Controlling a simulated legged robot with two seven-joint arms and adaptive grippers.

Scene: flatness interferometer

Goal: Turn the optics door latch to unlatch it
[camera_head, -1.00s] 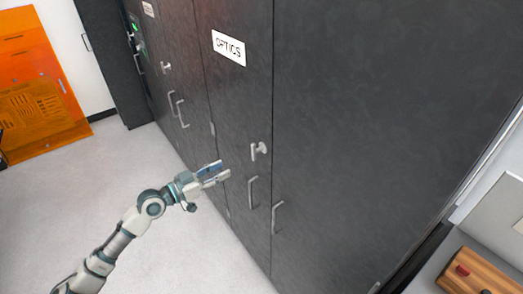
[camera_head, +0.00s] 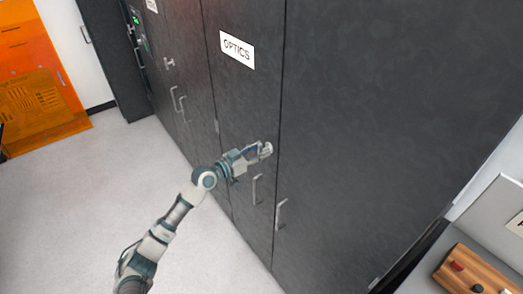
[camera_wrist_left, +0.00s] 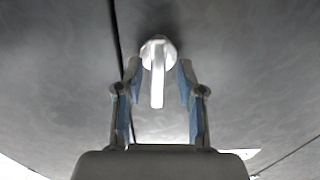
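The optics door (camera_head: 240,105) is a dark cabinet door with a white OPTICS label (camera_head: 237,49). Its silver latch (camera_wrist_left: 157,68) shows in the left wrist view as a round hub with a lever pointing down the picture. My left gripper (camera_wrist_left: 159,75) is open, with one finger on each side of the latch and a gap to the lever on both sides. In the head view my left gripper (camera_head: 262,151) is at the latch and mostly covers it. I cannot tell whether the fingers touch the door. My right gripper is not in view.
Below the latch is a silver bar handle (camera_head: 257,189), with another handle (camera_head: 281,214) on the neighbouring door. A wooden block with knobs (camera_head: 473,275) is at the lower right. An orange panel (camera_head: 38,85) stands at the far left. The floor left of the cabinets is clear.

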